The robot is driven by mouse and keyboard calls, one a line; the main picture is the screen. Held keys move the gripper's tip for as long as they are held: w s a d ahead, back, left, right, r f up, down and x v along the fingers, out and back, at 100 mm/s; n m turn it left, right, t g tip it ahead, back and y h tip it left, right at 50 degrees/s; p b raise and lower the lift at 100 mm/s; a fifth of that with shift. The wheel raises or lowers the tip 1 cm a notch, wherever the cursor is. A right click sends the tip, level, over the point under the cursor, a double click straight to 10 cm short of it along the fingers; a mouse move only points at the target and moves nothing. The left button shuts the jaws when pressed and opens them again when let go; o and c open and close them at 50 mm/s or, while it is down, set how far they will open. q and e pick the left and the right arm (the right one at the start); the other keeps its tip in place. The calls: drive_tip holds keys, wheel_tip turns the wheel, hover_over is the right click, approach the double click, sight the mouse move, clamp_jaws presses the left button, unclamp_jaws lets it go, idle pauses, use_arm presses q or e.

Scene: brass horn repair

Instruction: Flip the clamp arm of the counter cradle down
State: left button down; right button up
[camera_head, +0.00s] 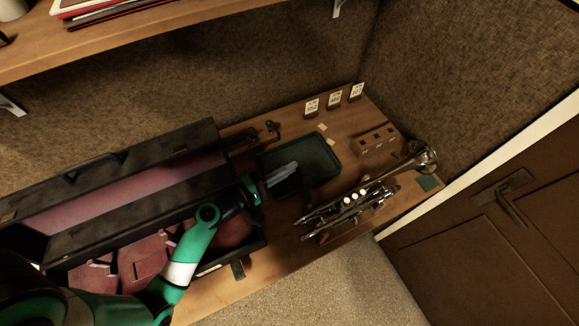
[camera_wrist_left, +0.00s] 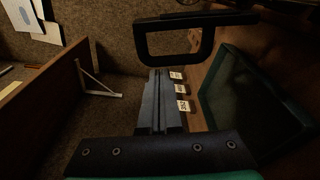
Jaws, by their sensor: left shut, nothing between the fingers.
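The brass horn (camera_head: 352,200) lies on the right part of the wooden counter, bell toward the back right. The cradle under it is hardly distinguishable. My left gripper (camera_head: 296,167) is shut and empty, above the green tray and left of the horn. Its shut fingers (camera_wrist_left: 158,72) also show in the left wrist view. A black loop-shaped frame (camera_wrist_left: 205,52) stands close beside the fingers there; it looks like the raised clamp arm, but I cannot be sure. A dark upright shape by the fingertips in the head view is too dim to make out. My right gripper is out of view.
An open black case (camera_head: 110,195) with red lining fills the counter's left. The green tray (camera_head: 330,160) lies behind the horn. A wooden block with holes (camera_head: 375,139) and several number tags (camera_head: 335,99) stand at the back. A shelf (camera_head: 150,40) hangs above.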

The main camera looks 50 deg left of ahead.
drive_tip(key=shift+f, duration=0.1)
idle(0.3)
use_arm(q)
drive_tip(key=shift+d+r+m, duration=0.15)
drive_tip(key=shift+r+m, duration=0.1)
drive_tip(key=shift+m, duration=0.05)
